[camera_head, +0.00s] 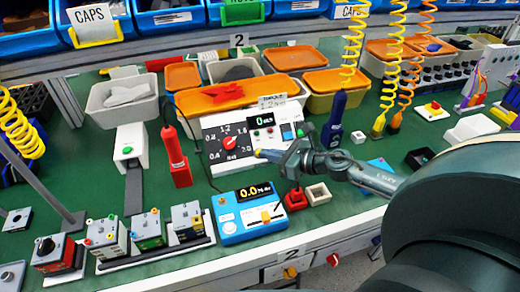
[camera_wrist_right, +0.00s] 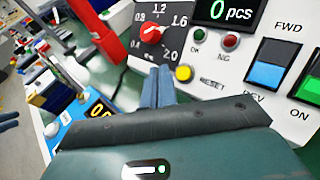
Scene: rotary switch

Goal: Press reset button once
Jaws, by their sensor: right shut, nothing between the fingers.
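The control panel (camera_head: 213,141) stands upright on the green bench, with a red rotary knob (camera_wrist_right: 151,34) on its dial and a "0 pcs" display. The yellow reset button (camera_wrist_right: 184,73) is on the panel's lower part, beside the word RESET. In the head view, a small yellow spot shows at my right gripper's tip. My right gripper (camera_wrist_right: 157,88) is shut and empty, its blue-grey fingers pointing at the panel just left of and below the button. I cannot tell whether they touch it. My left gripper is not identifiable in either view.
A blue meter (camera_head: 240,213) with a lit display stands in front of the panel. A red device (camera_head: 176,158) stands left of it. Small switch boxes line the bench's front left.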

